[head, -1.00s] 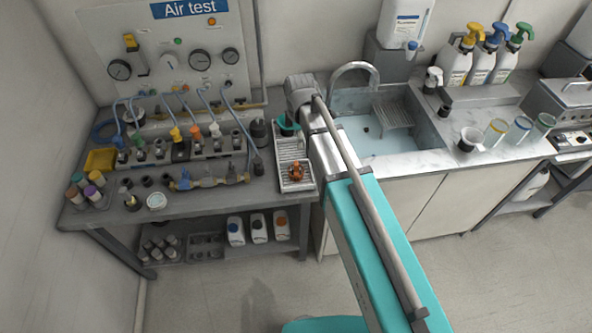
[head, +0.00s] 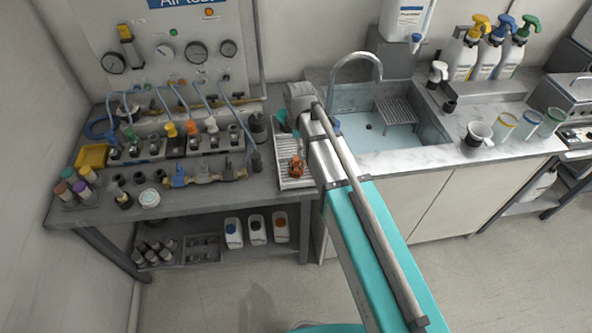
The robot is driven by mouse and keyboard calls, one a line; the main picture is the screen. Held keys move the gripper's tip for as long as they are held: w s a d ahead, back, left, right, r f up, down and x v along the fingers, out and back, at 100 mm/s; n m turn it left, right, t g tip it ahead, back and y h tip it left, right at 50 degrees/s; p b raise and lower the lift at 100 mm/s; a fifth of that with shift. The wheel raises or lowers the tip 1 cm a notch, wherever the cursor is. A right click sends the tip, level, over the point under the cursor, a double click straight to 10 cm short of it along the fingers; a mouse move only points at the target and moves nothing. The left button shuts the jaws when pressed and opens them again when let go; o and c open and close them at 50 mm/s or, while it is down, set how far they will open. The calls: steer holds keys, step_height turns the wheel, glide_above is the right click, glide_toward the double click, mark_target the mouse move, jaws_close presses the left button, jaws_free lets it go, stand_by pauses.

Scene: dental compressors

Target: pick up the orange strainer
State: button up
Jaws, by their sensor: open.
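An orange piece (head: 297,166), small and knobbly, which I take to be the orange strainer, sits on a white ribbed tray (head: 296,183) at the right end of the grey workbench. A teal item (head: 283,121) lies at the far end of the same tray, partly covered. My arm reaches over the bench end, just right of the tray, and hides part of it. My gripper's fingers do not show; they are hidden behind my grey wrist. The orange piece appears free, with nothing visibly touching it.
The bench holds a valve row (head: 177,147), a brass-and-blue pipe piece (head: 206,176), a yellow tray (head: 92,156) and capped bottles (head: 75,188). The floor in front is clear.

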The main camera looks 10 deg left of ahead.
mark_target(296, 158)
steer(key=shift+f+b, duration=0.8)
steer(key=shift+f, duration=0.3)
steer(key=f+b, duration=0.1)
steer(key=a+f+b, duration=0.1)
steer(key=f+b, duration=0.1)
steer(key=shift+s+f, duration=0.15)
steer(key=shift+f, duration=0.1)
steer(key=shift+f+b, duration=0.85)
steer(key=shift+b, duration=0.25)
steer(key=shift+d, duration=0.1)
steer(key=shift+c, duration=0.3)
steer(key=c, duration=1)
steer(key=shift+r, duration=0.15)
